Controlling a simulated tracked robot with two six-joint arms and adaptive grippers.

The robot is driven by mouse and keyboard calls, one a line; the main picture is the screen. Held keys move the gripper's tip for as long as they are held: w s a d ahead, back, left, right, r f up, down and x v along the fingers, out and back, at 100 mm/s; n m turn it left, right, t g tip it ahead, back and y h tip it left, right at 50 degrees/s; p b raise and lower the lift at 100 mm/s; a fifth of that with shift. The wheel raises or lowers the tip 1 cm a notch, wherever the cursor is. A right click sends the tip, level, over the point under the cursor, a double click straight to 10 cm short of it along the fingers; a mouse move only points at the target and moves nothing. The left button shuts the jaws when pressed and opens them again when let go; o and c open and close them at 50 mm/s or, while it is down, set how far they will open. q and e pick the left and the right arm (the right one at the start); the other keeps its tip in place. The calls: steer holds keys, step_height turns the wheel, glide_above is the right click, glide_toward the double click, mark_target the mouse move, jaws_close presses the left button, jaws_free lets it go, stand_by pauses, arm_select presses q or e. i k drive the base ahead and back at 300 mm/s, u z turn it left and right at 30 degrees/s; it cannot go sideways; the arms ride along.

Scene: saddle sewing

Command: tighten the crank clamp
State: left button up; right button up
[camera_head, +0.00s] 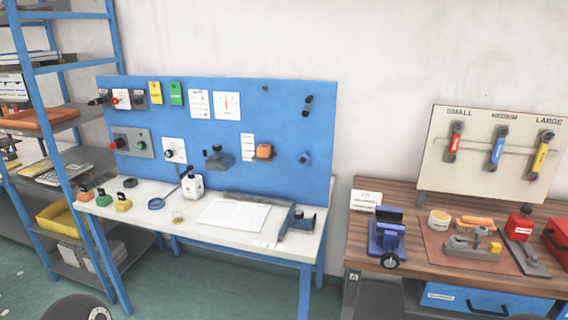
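A blue clamp-like device (386,238) with dark jaws and a black round wheel at its front stands at the left front corner of the wooden bench. It looks most like the crank clamp; how tight it is cannot be told. A smaller blue and dark device (302,220) sits at the right end of the white table. Neither gripper shows. Only dark rounded parts, perhaps mine, cut in at the bottom edge, too little to identify.
A blue shelf rack (45,130) stands far left. Green floor shows below.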

mark_target(304, 159)
steer(key=u, duration=0.55)
steer(key=i, duration=0.7)
steer(key=u, duration=0.15)
